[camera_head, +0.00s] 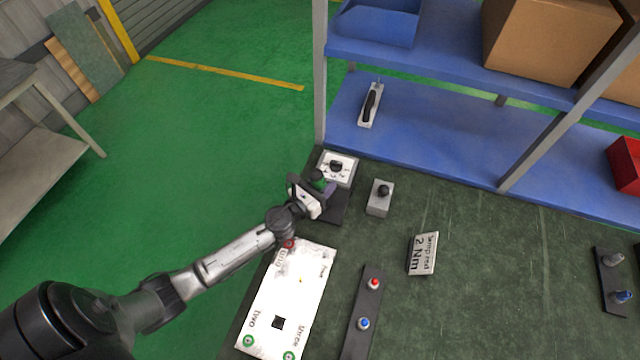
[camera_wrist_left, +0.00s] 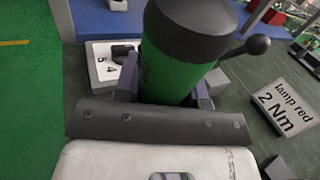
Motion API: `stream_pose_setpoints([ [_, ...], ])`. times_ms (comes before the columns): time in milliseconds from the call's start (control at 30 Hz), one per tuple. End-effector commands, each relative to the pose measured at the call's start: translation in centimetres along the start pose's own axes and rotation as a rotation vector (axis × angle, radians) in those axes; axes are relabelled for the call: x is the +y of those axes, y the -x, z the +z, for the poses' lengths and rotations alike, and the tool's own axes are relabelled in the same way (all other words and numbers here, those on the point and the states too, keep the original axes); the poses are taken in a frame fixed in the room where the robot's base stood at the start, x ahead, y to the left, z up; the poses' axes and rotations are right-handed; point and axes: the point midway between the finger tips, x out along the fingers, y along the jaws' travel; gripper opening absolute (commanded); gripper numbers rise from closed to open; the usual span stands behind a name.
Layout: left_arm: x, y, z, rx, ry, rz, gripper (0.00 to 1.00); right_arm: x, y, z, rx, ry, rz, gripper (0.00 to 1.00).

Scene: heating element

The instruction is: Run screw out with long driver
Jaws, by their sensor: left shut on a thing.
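My left gripper (camera_head: 314,196) is shut on a thick green tool handle with a black cap. The handle (camera_wrist_left: 168,72) fills the middle of the left wrist view, and a little of its green (camera_head: 320,183) shows in the head view. The tool's lower end is hidden, so I cannot tell whether it is a long driver or touches anything. A white panel (camera_head: 285,298) marked "two" and "three" lies to the lower left, with green-ringed spots at its near corners and a red one at its far left corner. No screw is clearly visible. My right gripper is not in view.
Near the gripper stand a white dial box (camera_head: 349,175) and a grey block (camera_head: 378,208) with a black knob. A "lamp red 2 Nm" sign (camera_head: 423,254), a strip with red and blue lamps (camera_head: 358,344) and a blue shelf (camera_head: 440,150) lie right. The table's right middle is clear.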

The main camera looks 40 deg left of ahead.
Motion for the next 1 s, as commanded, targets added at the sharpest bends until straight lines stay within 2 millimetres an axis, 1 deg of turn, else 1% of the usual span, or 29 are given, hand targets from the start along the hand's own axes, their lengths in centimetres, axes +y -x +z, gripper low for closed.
stream_pose_setpoints([
  [33,0.0,0.0,0.0,0.000,0.000,0.000,0.05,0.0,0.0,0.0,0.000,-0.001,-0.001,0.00],
  [100,0.0,0.0,0.1,-0.002,-0.001,0.000,0.00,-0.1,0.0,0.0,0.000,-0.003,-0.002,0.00],
  [367,0.0,0.0,0.3,-0.002,-0.001,0.000,0.00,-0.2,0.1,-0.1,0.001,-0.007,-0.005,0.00],
  [567,-0.1,-0.1,1.5,-0.003,-0.001,-0.001,0.00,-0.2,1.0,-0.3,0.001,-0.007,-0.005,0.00],
  [667,-0.1,-0.1,2.7,-0.004,-0.002,-0.001,0.00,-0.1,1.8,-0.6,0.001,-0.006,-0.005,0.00],
  [767,-0.3,-0.1,4.4,-0.005,-0.004,-0.002,0.00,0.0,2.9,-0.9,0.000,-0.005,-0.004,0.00],
  [933,-0.5,-0.1,8.0,-0.006,-0.004,-0.003,0.00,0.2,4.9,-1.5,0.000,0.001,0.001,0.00],
  [1000,-0.7,-0.1,9.8,-0.005,-0.005,-0.004,0.00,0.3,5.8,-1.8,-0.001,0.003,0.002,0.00],
])
